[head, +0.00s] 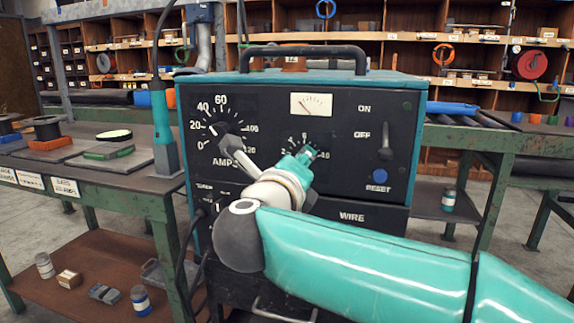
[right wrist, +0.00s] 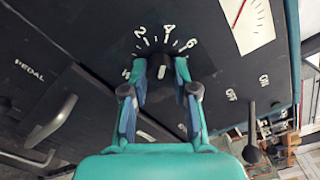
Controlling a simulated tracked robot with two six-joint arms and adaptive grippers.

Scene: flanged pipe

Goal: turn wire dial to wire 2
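The wire dial's black knob (right wrist: 160,66) is in the right wrist view, under an arc of white ticks and the numbers 2, 4 and 6. A short white mark shows on the knob, but its exact direction is hard to tell. My right gripper (right wrist: 160,73) has one teal finger on each side of the knob, open around it; whether either fingertip touches is unclear. In the head view my right gripper (head: 306,156) is at the dial and covers most of it. My left gripper is not in view.
The welder's dark front panel carries the amps dial (head: 222,129) at left, a meter (head: 311,105) above, an on/off lever (head: 385,142) and a blue reset button (head: 380,175) at right. A green bench (head: 100,165) stands left; shelves (head: 400,55) line the back.

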